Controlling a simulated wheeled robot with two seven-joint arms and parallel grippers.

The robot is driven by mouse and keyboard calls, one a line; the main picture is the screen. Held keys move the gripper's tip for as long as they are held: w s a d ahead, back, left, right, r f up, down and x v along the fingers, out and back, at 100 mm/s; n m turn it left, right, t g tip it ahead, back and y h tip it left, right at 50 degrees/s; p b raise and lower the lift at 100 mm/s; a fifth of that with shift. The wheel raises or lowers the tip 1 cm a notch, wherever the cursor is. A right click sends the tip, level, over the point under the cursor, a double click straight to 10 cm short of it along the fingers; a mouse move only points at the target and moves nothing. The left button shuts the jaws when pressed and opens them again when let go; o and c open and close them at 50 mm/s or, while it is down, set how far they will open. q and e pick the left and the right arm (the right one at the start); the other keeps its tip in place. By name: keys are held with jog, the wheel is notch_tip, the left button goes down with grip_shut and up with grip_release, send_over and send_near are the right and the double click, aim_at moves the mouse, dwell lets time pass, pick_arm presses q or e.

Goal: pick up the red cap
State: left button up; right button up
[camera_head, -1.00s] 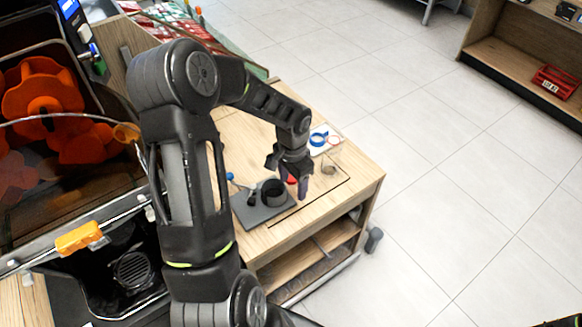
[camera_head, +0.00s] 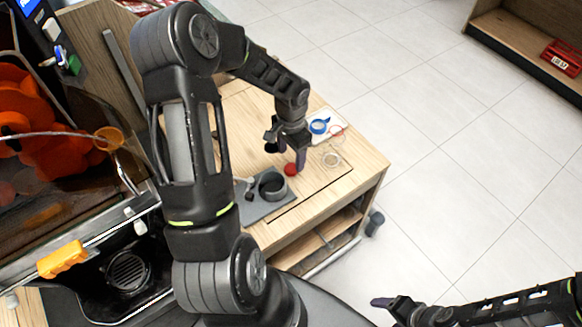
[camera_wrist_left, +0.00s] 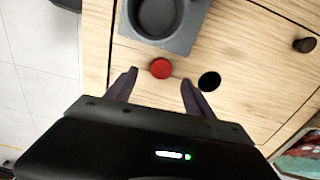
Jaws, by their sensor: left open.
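The red cap (camera_head: 290,169) is small and round and lies on the wooden table top beside a grey tray. In the left wrist view the red cap (camera_wrist_left: 161,68) sits between the two fingertips of my left gripper (camera_wrist_left: 158,77), just past their ends, with a gap on each side. My left gripper (camera_head: 286,158) is open and empty, pointing down close to the cap in the head view. My right gripper (camera_head: 390,304) shows at the bottom edge, away from the table, and its opening is unclear.
The grey tray (camera_head: 254,211) with a dark round cup (camera_head: 272,186) stands beside the cap. A blue tape ring (camera_head: 318,126) and a clear ring (camera_head: 331,157) lie behind. A black round spot (camera_wrist_left: 209,81) is beside one finger.

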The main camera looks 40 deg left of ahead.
aim_at(291, 168)
pick_arm(q)
jog(key=shift+f, duration=0.25)
jog(key=shift+w+a+f+p, duration=0.15)
jog(key=shift+f+p, duration=0.55)
jog(key=shift+f, duration=1.95)
grip_shut()
